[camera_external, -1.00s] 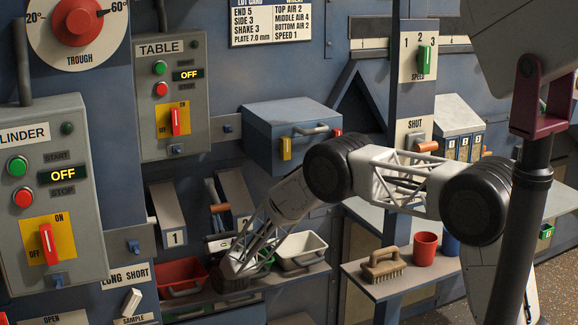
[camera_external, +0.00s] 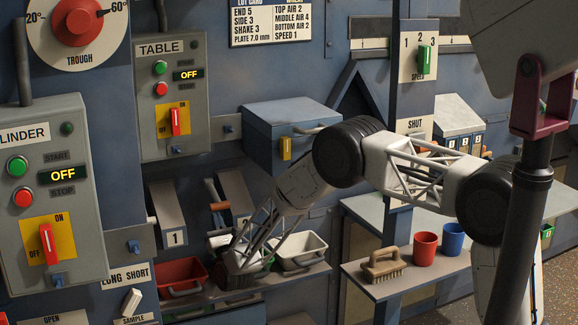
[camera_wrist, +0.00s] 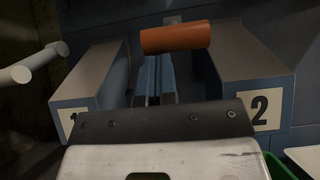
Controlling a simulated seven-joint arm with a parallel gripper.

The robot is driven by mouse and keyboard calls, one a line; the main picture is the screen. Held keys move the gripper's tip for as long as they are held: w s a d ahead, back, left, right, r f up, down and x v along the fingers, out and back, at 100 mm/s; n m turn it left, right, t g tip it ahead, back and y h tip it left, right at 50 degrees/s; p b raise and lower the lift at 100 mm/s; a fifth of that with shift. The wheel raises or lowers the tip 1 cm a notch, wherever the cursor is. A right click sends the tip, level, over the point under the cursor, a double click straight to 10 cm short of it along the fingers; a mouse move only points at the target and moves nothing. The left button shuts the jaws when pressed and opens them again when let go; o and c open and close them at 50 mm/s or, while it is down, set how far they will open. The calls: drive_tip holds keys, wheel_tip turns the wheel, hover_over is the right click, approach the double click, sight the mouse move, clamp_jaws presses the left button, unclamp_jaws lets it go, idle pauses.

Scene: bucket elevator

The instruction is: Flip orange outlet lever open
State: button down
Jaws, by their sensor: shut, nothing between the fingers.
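The orange lever grip (camera_external: 218,206) is a short cylinder on a bar between the grey outlet chutes marked 1 (camera_external: 172,215) and 2 (camera_external: 238,190). In the wrist view the orange grip (camera_wrist: 175,37) lies crosswise above a blue-grey bar, between chute 1 (camera_wrist: 90,85) and chute 2 (camera_wrist: 250,80). My gripper (camera_external: 245,262) is low in front of chute 2, below and to the right of the grip, apart from it. It is shut and empty. Its fingertips are not clear in the external view; a dark edge and pale plate fill the bottom of the wrist view.
A red bin (camera_external: 182,272) and a white bin (camera_external: 300,250) sit on the ledge beneath the chutes, close to my gripper. A white rod (camera_wrist: 30,62) sticks out at the left. A brush (camera_external: 383,265), red cup (camera_external: 425,249) and blue cup (camera_external: 453,238) stand on a right-hand shelf.

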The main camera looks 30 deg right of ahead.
wheel_tip(320, 180, up, 12)
drive_tip(key=g, duration=0.9)
drive_tip(key=shift+s+g, duration=0.3)
drive_tip(key=shift+g, duration=0.1)
idle(0.8)
drive_tip(key=shift+r, duration=0.45)
drive_tip(key=s+f, duration=0.2)
drive_tip(key=s, duration=1.1)
drive_tip(key=shift+f, duration=0.25)
drive_tip(key=shift+s, duration=0.1)
idle(0.4)
